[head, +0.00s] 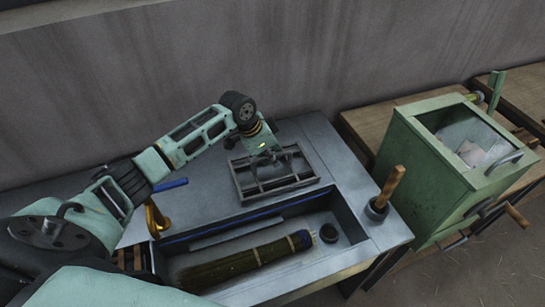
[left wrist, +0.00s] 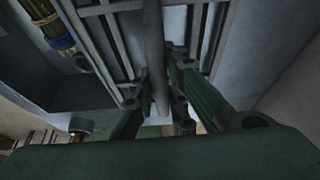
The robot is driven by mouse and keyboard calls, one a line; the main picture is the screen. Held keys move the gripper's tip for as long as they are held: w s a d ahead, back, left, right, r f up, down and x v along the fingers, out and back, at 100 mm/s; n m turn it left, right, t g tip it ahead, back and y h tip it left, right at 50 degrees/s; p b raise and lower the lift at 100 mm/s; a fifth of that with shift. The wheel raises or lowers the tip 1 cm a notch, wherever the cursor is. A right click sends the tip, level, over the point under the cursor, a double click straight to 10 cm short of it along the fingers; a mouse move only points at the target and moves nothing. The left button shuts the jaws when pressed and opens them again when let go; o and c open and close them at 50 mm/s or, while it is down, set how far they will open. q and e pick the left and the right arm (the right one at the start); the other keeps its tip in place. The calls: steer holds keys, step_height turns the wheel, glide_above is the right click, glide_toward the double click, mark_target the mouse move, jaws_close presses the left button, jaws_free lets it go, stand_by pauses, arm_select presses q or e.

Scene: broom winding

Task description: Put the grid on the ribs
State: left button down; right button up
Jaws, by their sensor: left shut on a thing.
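The grid (head: 282,189), a grey metal frame with crossbars, is at the back edge of the trough in the head view. My left gripper (head: 264,160) points down at its middle and is shut on a bar of it. In the left wrist view, the gripper's green fingers (left wrist: 160,100) sit on both sides of the grid's round middle bar (left wrist: 153,40). I cannot tell whether the grid rests on the bench or hangs just above it. I cannot make out the ribs clearly. My right gripper is not in view.
The trough (head: 349,228) in the grey bench holds a broom bundle (head: 235,268) with a blue band and a small dark cup (head: 329,233). A wooden-handled tool (head: 390,187) stands at the right corner. A green box (head: 432,180) stands further right. A brass part (head: 156,217) is at left.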

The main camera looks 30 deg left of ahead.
arm_select(q)
steer(key=shift+r, duration=0.1)
steer(key=c, duration=1.7)
jaws_free()
steer(key=shift+o, duration=0.2)
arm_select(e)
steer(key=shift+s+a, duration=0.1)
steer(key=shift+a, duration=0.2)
arm_select(q)
steer(key=shift+s, duration=0.1)
steer(key=v, duration=1)
steer(key=shift+a+r, duration=0.2)
steer(key=shift+r, duration=0.15)
steer(key=shift+s+r, duration=0.2)
steer(key=shift+r, duration=0.35)
step_height(320, 180, up, 7)
steer(key=p, duration=0.8)
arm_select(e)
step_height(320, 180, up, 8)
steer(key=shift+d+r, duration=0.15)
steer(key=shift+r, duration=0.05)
